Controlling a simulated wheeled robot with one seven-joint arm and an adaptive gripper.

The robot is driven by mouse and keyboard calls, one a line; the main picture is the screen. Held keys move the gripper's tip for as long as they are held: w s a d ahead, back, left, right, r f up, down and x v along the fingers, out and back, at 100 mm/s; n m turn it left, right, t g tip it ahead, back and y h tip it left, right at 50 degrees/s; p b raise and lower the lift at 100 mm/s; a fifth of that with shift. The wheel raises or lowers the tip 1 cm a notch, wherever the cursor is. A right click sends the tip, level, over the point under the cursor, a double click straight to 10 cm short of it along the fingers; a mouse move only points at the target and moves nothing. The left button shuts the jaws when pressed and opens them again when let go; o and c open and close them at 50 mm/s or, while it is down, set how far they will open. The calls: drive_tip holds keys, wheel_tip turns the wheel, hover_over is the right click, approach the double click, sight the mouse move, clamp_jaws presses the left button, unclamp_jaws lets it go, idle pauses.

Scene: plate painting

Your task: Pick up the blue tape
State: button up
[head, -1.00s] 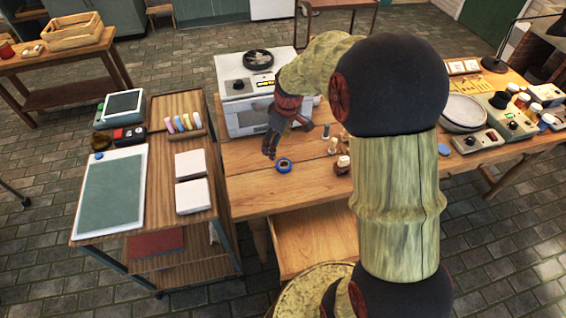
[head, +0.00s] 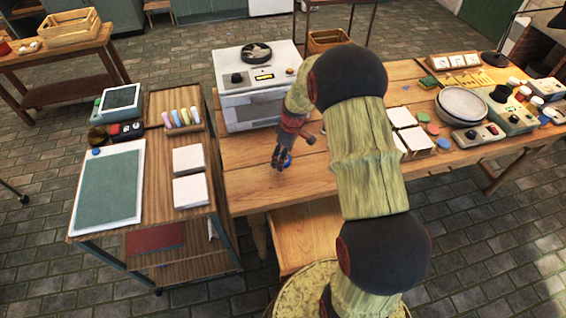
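The blue tape (head: 287,161) is a small roll on the wooden worktable (head: 255,190), left of the middle and in front of the white oven-like box. It is partly hidden behind my gripper. My gripper (head: 279,166) points down at the tape, with its fingers at the tape's left side in the picture. Whether the fingers touch the tape or have closed on it is too small to tell.
A white box with a dial (head: 258,85) stands behind my gripper. White tiles (head: 402,117), coloured discs and bowls (head: 463,103) lie to the right. A cart with a tablet and white pads (head: 188,158) stands left. The table's front left is clear.

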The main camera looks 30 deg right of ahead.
drive_tip(key=shift+w+f, duration=0.1)
drive_tip(key=shift+f, duration=0.3)
drive_tip(key=shift+r, duration=0.1)
drive_tip(key=shift+c, duration=1)
drive_tip(key=c, duration=0.8)
drive_tip(key=shift+c, duration=0.4)
